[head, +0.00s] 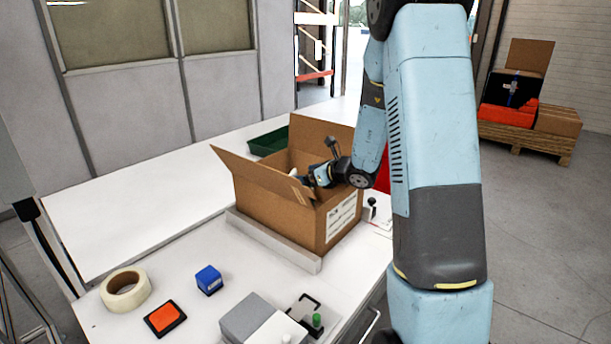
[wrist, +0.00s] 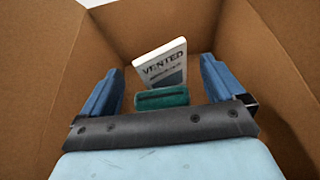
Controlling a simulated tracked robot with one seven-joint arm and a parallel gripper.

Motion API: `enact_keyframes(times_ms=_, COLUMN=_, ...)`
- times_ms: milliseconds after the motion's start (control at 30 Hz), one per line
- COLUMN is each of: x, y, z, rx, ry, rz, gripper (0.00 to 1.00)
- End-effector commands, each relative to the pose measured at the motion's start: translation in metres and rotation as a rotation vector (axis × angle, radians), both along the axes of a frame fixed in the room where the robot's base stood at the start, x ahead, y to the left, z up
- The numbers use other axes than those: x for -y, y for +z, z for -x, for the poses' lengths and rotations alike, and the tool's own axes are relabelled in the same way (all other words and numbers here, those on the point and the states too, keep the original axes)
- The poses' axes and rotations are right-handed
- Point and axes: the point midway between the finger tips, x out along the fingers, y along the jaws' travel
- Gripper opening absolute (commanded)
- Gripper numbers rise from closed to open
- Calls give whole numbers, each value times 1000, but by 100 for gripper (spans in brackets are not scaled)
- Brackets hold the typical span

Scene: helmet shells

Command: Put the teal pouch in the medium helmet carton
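An open cardboard carton (head: 285,208) stands on the white table; the head view does not show clearly whether it is the medium one. My gripper (head: 308,182) reaches down into its opening. In the wrist view my gripper (wrist: 162,88) has its two blue fingers wide apart. A teal item (wrist: 162,98), which looks like the pouch, shows between them, with a gap on each side. Its lower part is hidden by the gripper's dark bar. A white card reading "VENTED" (wrist: 160,62) leans behind it inside the carton.
A low pale rail (head: 272,240) runs along the carton's front. A green tray (head: 268,142) lies behind it. A tape roll (head: 125,290), blue box (head: 209,280), orange-topped pad (head: 165,318) and grey box (head: 247,316) lie in front.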

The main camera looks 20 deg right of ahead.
Motion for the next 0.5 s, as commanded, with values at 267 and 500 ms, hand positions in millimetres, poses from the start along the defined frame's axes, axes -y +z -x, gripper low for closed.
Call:
enact_keyframes(times_ms=267, x=1, y=1, z=0, rx=0, ry=-1, rz=0, gripper=100)
enact_keyframes(times_ms=500, x=5, y=16, z=5, rx=2, ry=-4, rz=1, gripper=100)
